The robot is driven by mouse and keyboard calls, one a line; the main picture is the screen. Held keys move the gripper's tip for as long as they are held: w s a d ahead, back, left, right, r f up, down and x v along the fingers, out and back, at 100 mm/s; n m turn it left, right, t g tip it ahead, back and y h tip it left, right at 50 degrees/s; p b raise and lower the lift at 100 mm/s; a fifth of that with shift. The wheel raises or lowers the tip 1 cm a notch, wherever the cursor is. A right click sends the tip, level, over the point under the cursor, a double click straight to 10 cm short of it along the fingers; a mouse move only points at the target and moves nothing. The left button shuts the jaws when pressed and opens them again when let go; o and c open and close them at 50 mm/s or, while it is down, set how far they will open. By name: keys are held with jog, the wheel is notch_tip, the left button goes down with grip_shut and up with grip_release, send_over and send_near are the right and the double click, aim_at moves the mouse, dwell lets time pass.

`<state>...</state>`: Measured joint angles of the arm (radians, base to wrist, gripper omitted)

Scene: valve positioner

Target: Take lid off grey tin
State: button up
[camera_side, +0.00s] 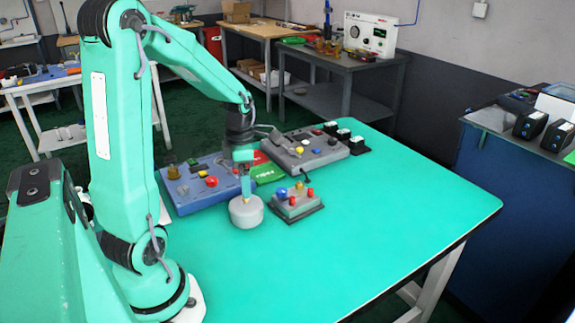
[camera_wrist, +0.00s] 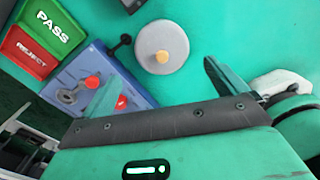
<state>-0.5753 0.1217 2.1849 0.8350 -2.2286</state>
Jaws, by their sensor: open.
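The grey tin (camera_side: 246,212) stands upright on the green table, in the middle of the side view. In the wrist view its round grey lid (camera_wrist: 150,35) shows from above, with a tan knob (camera_wrist: 162,57) at its middle. The lid appears to sit flat on the tin. My gripper (camera_side: 245,188) points down just over the tin in the side view, and a finger partly hides the knob. In the wrist view my gripper (camera_wrist: 163,80) is open and empty, one finger either side below the lid, with the knob ahead of the gap.
A blue control panel (camera_side: 197,184) lies left of the tin. A grey panel (camera_side: 305,150) stands behind, and a small button box (camera_side: 296,203) is close on the right. PASS (camera_wrist: 52,27) and REJECT (camera_wrist: 28,50) trays lie behind. The table's front and right are clear.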

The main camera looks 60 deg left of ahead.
aim_at(246, 202)
jog(key=shift+f, duration=0.75)
jog(key=shift+s+d+f, duration=0.1)
jog(key=shift+s+f, duration=0.05)
jog(key=shift+f, duration=2.45)
jog(key=c, duration=1.1)
jog(key=shift+c, duration=0.2)
